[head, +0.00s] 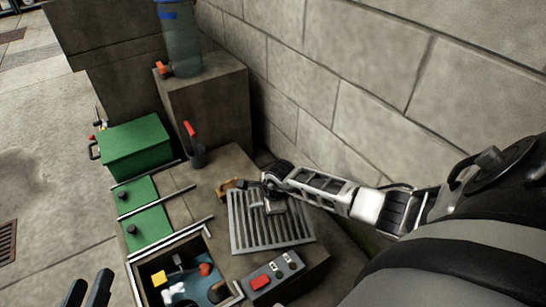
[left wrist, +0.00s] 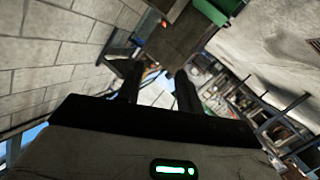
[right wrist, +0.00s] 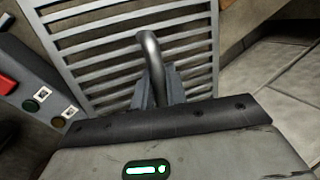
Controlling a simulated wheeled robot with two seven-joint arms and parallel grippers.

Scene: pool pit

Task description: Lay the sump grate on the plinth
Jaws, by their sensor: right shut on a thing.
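The sump grate (head: 248,238) is a grey slatted metal square with a raised handle. It is over the right part of the low stone block; I cannot tell whether it touches the stone. My right gripper (head: 272,197) is shut on the handle. In the right wrist view the bent handle (right wrist: 150,55) rises between the fingers (right wrist: 157,88), with the grate (right wrist: 100,40) behind. My left gripper (head: 88,290) is open and empty at the lower left, its fingers also apart in the left wrist view (left wrist: 158,88). A taller stone block (head: 215,110) stands behind; which block is the plinth is unclear.
An open pit (head: 140,270) holds small objects. A control box (head: 272,280) with a red button is near the grate. A clear cylinder (head: 183,45) tops the taller block. A wall (head: 340,70) bounds the right.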

